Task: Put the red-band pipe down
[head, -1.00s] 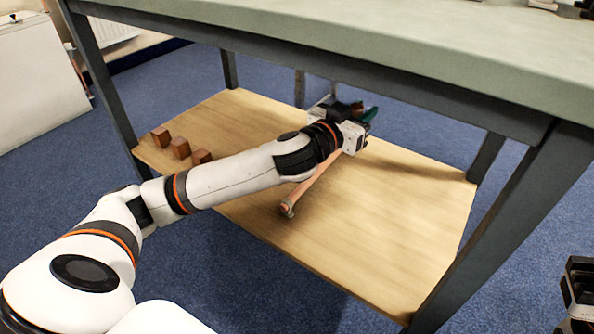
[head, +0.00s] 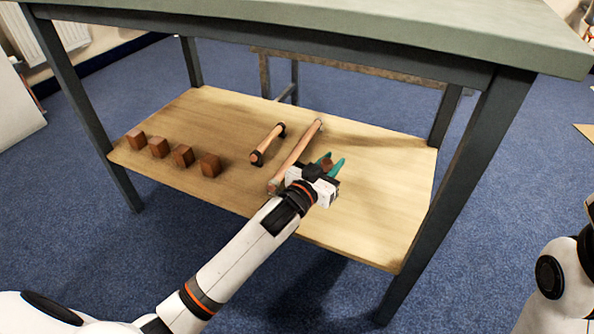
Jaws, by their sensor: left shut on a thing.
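My left gripper (head: 331,166) is low over the front middle of the wooden shelf under the table, its teal fingers shut on a small reddish-brown thing (head: 326,163). Most of that thing is hidden, so I cannot tell whether it is the red-band pipe, or whether it touches the shelf. A long copper pipe (head: 298,154) lies on the shelf just left of the gripper, its near end close to my wrist. A shorter copper pipe (head: 268,144) with dark ends lies left of it. No red band can be made out. My right gripper is not in view.
Several brown blocks (head: 182,156) stand in a row on the left of the shelf (head: 380,190). The shelf's right part is bare. The grey tabletop (head: 400,35) hangs over it, and dark legs (head: 460,190) stand at the corners.

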